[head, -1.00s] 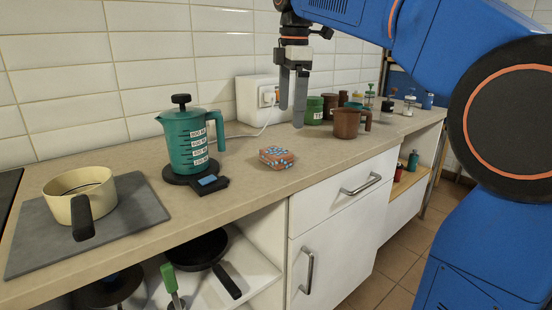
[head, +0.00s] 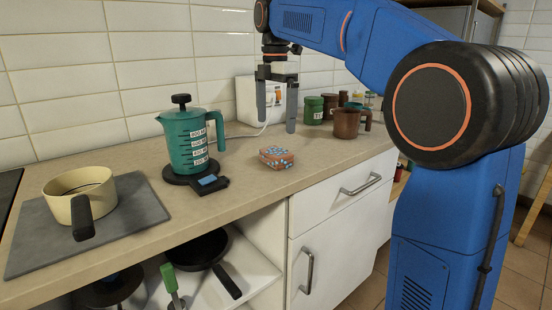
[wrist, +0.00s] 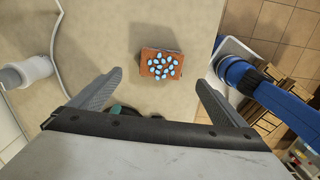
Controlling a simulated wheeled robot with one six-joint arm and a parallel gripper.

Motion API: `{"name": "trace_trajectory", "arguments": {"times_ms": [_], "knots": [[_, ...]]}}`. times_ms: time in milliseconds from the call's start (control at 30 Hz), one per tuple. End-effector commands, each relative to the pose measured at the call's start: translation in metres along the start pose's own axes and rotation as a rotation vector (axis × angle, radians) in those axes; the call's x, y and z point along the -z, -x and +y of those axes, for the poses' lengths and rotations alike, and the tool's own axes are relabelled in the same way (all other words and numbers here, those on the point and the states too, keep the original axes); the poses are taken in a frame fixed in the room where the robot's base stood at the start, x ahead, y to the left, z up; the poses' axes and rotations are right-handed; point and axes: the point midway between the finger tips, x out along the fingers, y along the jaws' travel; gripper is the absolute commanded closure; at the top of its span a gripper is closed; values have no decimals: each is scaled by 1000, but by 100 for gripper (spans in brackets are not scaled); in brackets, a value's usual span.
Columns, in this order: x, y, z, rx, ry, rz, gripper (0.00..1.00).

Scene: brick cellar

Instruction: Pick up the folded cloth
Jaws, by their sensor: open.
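The folded cloth (head: 276,157) is a small orange-brown block with light blue spots. It lies flat on the beige counter, right of the green kettle in the head view. In the wrist view the cloth (wrist: 161,64) is beyond the fingertips, between their lines. My gripper (head: 276,126) points down with its two grey fingers spread and nothing between them. It is above the counter and apart from the cloth, a little behind it. In the wrist view my gripper (wrist: 158,85) also shows both fingers wide apart.
The green kettle (head: 188,140) stands on a black base with a small display. A cream pot (head: 80,190) sits on a grey board (head: 148,199) at left. A brown mug (head: 347,123) and a green jar (head: 314,110) stand at right. Bare counter surrounds the cloth.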

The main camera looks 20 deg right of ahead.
Motion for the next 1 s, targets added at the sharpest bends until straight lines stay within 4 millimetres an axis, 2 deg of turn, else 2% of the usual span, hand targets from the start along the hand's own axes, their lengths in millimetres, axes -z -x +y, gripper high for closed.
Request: {"name": "trace_trajectory", "arguments": {"times_ms": [100,200,467,800,1000], "knots": [[0,-20,-1,2,0,0,4],[0,-33,-1,1,0,0,4],[0,-48,-1,0,-1,0,4],[0,-90,-4,2,-1,0,4],[0,-96,-3,-1,-1,0,4]]}}
